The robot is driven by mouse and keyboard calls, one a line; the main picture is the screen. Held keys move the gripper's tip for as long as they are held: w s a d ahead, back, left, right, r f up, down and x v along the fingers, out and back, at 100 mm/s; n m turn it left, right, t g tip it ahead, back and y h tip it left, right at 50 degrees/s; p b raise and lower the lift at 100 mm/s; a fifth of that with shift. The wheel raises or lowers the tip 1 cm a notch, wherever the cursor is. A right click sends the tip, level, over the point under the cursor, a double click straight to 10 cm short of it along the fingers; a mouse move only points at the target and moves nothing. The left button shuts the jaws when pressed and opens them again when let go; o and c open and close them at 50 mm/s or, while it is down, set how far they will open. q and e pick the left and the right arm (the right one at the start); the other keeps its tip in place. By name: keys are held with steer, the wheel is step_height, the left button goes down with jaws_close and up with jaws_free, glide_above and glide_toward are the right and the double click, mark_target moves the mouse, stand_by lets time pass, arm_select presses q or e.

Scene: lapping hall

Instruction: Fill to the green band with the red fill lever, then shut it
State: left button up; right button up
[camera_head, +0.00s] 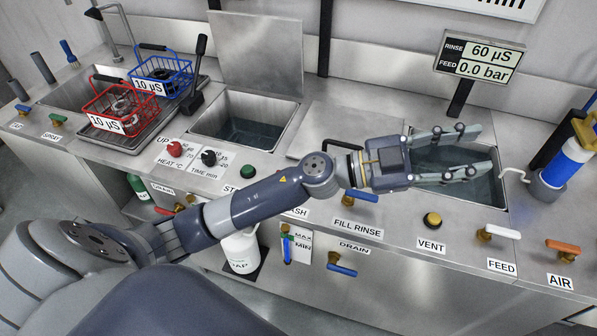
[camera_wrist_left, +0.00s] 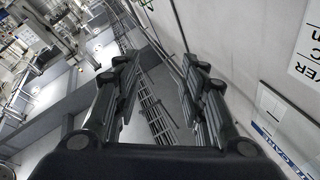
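My left gripper (camera_head: 470,153) is open and empty, its fingers spread above the right-hand tank (camera_head: 497,178). The left wrist view also shows its two fingers (camera_wrist_left: 160,80) apart with nothing between. A red lever (camera_head: 165,211) shows on the front panel below a DRAIN label, left of my forearm; I cannot tell whether it is the fill lever. The label ending in "ASH" (camera_head: 298,212) is partly covered by my arm, and no lever shows clearly there. My right gripper is not in view.
A blue lever (camera_head: 363,196) sits by FILL RINSE, another blue lever (camera_head: 342,270) by DRAIN. White FEED (camera_head: 500,232) and orange AIR (camera_head: 562,246) levers are at right. Red (camera_head: 115,100) and blue (camera_head: 160,72) baskets stand at left. A middle tank (camera_head: 285,128) holds liquid.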

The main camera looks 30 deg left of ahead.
arm_select(q)
steer(key=a+f+m+g+y, duration=0.25)
steer(key=f+g+y, duration=0.2)
steer(key=f, duration=0.25)
steer(key=a+f+m+g+y, duration=0.2)
steer(key=a+f+g+y, duration=0.25)
steer(key=f, duration=0.25)
steer(key=w+a+f+n+g+y, duration=0.15)
steer(key=a+n+y, duration=0.7)
steer(key=a, duration=1.65)
steer(key=shift+m+y, duration=0.65)
steer(key=shift+m, duration=0.25)
steer(key=f, duration=0.5)
steer(key=f+p, duration=0.1)
steer(key=f, duration=0.4)
steer(key=shift+w+d+p, duration=0.1)
steer(key=shift+d+p, duration=0.1)
steer(key=shift+p, duration=0.1)
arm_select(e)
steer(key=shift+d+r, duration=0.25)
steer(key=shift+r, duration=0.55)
arm_select(q)
jaws_close()
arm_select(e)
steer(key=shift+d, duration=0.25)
